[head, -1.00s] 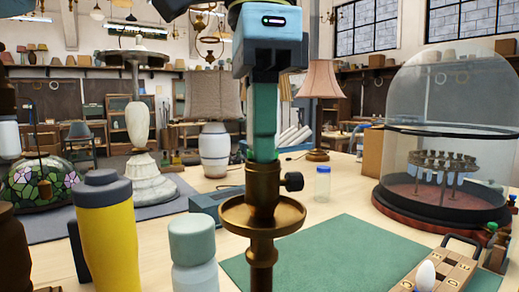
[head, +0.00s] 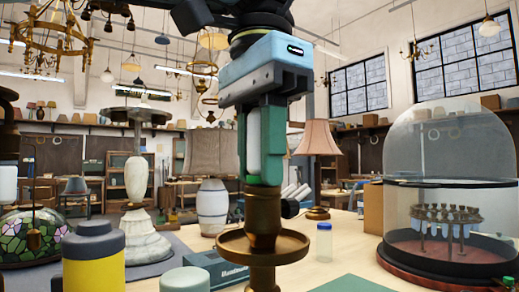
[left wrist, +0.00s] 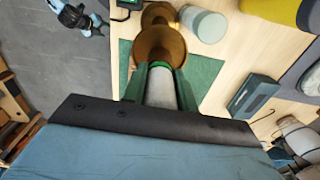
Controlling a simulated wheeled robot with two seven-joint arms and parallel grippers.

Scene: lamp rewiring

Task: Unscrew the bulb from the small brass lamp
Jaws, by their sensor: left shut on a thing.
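The small brass lamp (head: 263,243) stands upright in the centre of the head view, with a round drip dish and a dark side knob. It also shows in the left wrist view (left wrist: 158,45), seen from above. A white tubular bulb (head: 254,150) rises from its socket, and its pale side shows in the left wrist view (left wrist: 161,88). My left gripper (head: 260,178) comes from above and is shut on the bulb, its green fingers on either side, tips just over the socket. A blue and black part at the left wrist view's top left looks like my right gripper (left wrist: 78,16); its jaws are unclear.
A yellow jar (head: 93,262) and a pale-green-lidded jar (head: 186,281) stand close in front at left. A small clear bottle (head: 324,243) and a glass dome (head: 450,170) stand to the right.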

